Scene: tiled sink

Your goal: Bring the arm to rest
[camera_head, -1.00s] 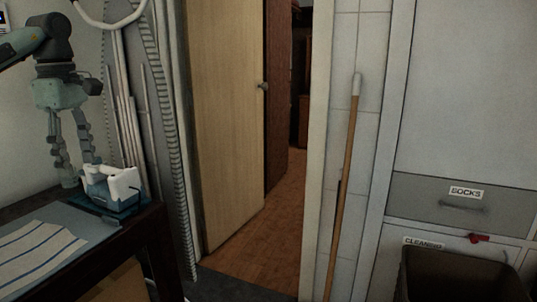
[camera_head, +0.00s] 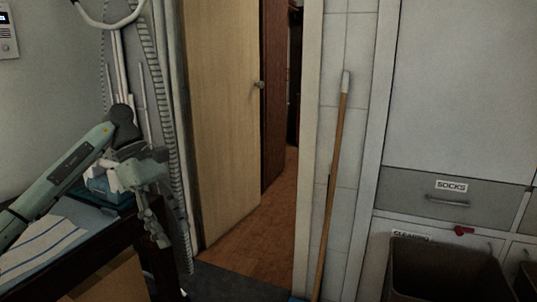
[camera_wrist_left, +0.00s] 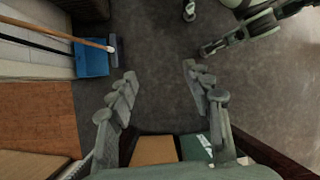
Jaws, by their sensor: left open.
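My left gripper (camera_head: 156,222) hangs beside the right end of the dark table, with its fingers pointing down and the arm reaching in from the left. In the left wrist view, my left gripper (camera_wrist_left: 160,82) has its two fingers wide apart with nothing between them, above the grey floor. The white and blue appliance (camera_head: 97,182) stands on the table behind my left arm, which hides much of it.
The dark table (camera_head: 80,272) holds a striped cloth (camera_head: 55,240). A broom handle (camera_head: 334,190) leans on the tiled wall. A dark bin (camera_head: 445,272) stands before the drawers. In the left wrist view, a blue dustpan (camera_wrist_left: 90,60) lies left of the gripper. The floor between is clear.

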